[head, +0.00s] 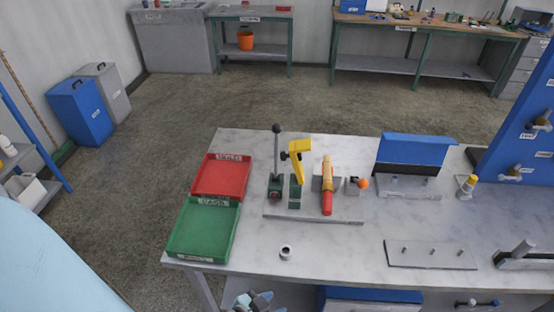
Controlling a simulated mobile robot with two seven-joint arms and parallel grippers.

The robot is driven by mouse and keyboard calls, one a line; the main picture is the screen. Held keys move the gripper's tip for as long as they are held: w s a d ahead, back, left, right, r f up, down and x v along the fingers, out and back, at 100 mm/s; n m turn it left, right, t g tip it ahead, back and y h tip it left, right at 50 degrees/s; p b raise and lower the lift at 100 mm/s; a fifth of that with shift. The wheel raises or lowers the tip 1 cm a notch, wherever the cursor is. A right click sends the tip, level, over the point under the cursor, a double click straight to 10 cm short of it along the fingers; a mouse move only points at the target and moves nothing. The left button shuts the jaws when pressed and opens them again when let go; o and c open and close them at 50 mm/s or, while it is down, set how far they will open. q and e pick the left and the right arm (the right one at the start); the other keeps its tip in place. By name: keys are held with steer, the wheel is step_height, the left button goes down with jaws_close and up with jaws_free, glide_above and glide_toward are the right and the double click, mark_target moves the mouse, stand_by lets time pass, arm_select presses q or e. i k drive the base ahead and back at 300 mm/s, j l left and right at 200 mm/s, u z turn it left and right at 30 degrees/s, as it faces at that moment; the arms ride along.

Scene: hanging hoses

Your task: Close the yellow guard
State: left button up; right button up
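The yellow guard (298,160) is on a fixture on the white table. It stands up, raised and tilted, above a small green base (295,192). A lever with a black knob (277,150) rises just left of it, and a yellow-orange handle with a red end (327,185) lies just right. What I take to be my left gripper (255,298) is at the bottom edge of the head view, in front of the table's near edge and well away from the guard. Its fingers look apart and empty, and its lower part is cut off. My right gripper is not in view.
A red tray (221,177) and a green tray (203,230) lie left of the fixture. A small metal ring (286,252) stands in front. A blue-topped stand (415,150) and a pegged plate (430,254) are to the right. The front middle of the table is mostly clear.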

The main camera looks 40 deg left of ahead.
mark_target(295, 147)
steer(key=k+j, duration=0.1)
steer(key=j, duration=0.25)
steer(key=k+j, duration=0.1)
steer(key=j, duration=0.3)
steer(key=k+j, duration=0.1)
steer(key=j, duration=0.25)
steer(key=k+j, duration=0.1)
steer(key=j, duration=0.65)
steer(key=z, duration=0.65)
steer(key=k+j, duration=0.05)
